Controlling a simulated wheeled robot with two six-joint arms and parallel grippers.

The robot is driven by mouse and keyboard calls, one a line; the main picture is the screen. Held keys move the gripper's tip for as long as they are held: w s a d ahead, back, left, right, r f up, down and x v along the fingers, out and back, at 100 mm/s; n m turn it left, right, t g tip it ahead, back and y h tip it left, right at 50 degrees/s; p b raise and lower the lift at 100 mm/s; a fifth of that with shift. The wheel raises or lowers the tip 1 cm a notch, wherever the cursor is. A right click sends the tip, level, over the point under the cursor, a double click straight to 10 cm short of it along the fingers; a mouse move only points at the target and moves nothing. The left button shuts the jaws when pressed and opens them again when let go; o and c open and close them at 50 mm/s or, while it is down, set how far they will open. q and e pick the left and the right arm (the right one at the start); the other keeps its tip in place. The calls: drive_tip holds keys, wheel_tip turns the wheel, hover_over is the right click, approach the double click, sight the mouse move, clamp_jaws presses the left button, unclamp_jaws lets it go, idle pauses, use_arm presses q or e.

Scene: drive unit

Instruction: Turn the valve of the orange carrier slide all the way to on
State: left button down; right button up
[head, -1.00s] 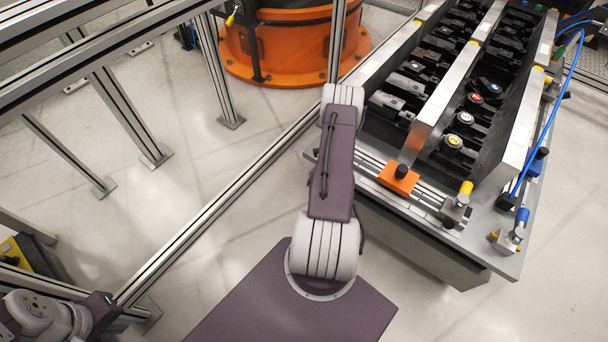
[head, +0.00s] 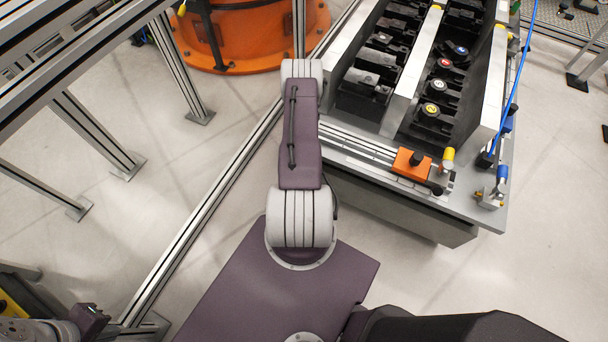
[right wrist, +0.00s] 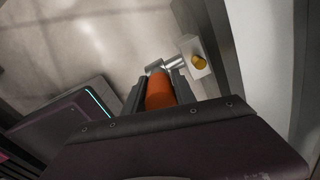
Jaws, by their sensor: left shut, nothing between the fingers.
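An orange block with a black knob (head: 412,163) sits on the rail at the table's front edge in the head view. In the right wrist view, an orange cylinder (right wrist: 160,92) with a metal fitting lies between the dark fingers of my right gripper (right wrist: 159,88). A pale block with a yellow-brass knob (right wrist: 199,62) is beside that fitting. I cannot tell whether the fingers press on the cylinder. The right gripper is outside the head view. My left gripper (head: 88,318) is shut and empty at the lower left, far from the table.
A yellow-capped fitting (head: 447,158) and a blue-capped fitting (head: 502,175) stand at the table's front right. A blue hose (head: 521,75) runs along its right side. Aluminium frame posts (head: 182,70) and an orange round base (head: 245,40) stand at the left and back.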

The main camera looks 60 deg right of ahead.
drive_tip(key=shift+o, duration=1.4)
drive_tip(key=shift+a+f, duration=0.1)
wheel_tip(320, 180, up, 9)
drive_tip(key=p, duration=0.8)
drive_tip(key=shift+w+a+r, duration=0.1)
drive_tip(key=shift+r, duration=0.1)
drive_tip(key=shift+f, duration=0.1)
